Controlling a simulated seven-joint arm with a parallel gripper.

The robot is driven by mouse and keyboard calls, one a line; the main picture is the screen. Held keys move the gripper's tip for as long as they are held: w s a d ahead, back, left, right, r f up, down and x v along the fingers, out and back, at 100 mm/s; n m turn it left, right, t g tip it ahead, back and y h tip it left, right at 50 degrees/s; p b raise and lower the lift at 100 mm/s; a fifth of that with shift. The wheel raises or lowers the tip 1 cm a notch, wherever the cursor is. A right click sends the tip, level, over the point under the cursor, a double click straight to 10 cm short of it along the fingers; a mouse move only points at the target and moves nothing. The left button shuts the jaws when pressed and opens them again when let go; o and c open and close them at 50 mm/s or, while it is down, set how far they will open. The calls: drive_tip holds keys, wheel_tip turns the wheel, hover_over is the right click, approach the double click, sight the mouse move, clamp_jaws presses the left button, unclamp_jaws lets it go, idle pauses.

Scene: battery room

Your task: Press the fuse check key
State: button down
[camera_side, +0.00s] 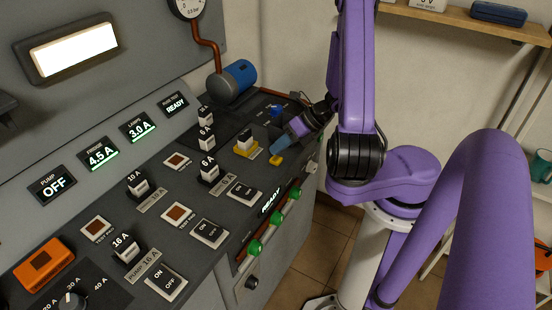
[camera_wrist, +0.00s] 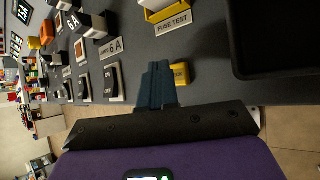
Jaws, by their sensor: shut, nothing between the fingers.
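The fuse check key is a small yellow key (camera_side: 276,159) at the right front of the sloping grey panel. It also shows in the wrist view (camera_wrist: 181,74), with only part of its lettering visible. My gripper (camera_side: 273,148) is shut and empty, its blue-grey fingers pointing down at the panel next to the key. In the wrist view the closed fingertips (camera_wrist: 157,68) lie just left of the key and hide part of it. I cannot tell whether they touch it. A yellow fuse test holder (camera_side: 246,149) stands just left of the key in the side view.
The fuse test display (camera_side: 176,103) reads READY. Black fuses, square buttons and ON/OFF switches (camera_side: 208,233) crowd the panel to the left. A dark tray (camera_wrist: 275,40) lies right of the key in the wrist view.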

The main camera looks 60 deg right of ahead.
sight(279, 158)
drive_tip(key=shift+f, duration=0.15)
idle(0.4)
drive_tip(key=shift+f, duration=0.3)
drive_tip(key=shift+f, duration=0.4)
idle(0.8)
drive_tip(key=shift+r, duration=0.85)
drive_tip(key=shift+r, duration=2.5)
